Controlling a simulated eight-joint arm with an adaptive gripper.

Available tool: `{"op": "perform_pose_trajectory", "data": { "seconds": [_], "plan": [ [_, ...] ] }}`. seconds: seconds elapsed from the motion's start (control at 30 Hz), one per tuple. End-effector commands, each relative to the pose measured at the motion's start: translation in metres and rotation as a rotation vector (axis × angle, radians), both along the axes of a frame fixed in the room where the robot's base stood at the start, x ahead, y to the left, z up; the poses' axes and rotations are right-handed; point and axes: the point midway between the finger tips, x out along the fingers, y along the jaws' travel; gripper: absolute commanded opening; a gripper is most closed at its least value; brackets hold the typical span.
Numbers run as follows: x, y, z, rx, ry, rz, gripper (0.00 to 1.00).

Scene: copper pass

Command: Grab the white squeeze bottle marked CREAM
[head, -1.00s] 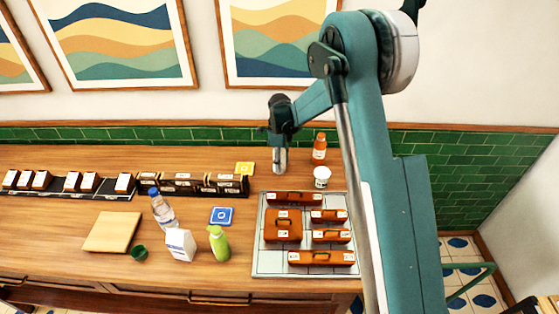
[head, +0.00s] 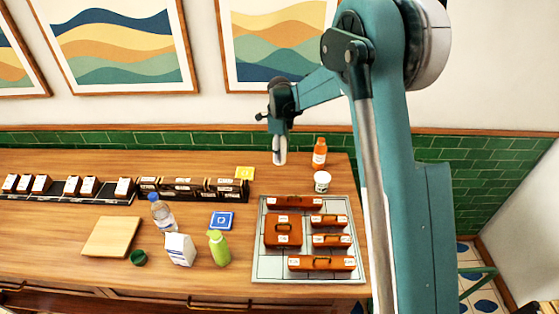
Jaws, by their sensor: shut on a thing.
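A pale white bottle (head: 279,157) hangs upright below my gripper (head: 281,139), near the back of the wooden counter. My gripper is shut on it, around its upper part. The bottle's lower part shows; the fingers hide the rest. Its lettering is too small to read. It appears to be clear of the counter top, to the left of an orange-red bottle.
The orange-red bottle (head: 319,154) and a white tub (head: 321,182) stand to the right. Below is a gridded board (head: 283,256) with several brown cases. A yellow tile (head: 245,172), blue tile (head: 222,220), green bottle (head: 219,248) and carton (head: 180,249) are left.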

Motion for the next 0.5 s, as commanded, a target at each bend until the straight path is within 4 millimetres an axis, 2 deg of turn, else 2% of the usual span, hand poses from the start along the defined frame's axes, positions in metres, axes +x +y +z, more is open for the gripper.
{"op": "perform_pose_trajectory", "data": {
  "seconds": [0.2,0.5],
  "plan": [
    [0.000,0.000,0.014,0.000,0.000,0.000,0.17],
    [0.000,0.000,0.016,0.000,0.000,0.000,0.17]
  ]
}}
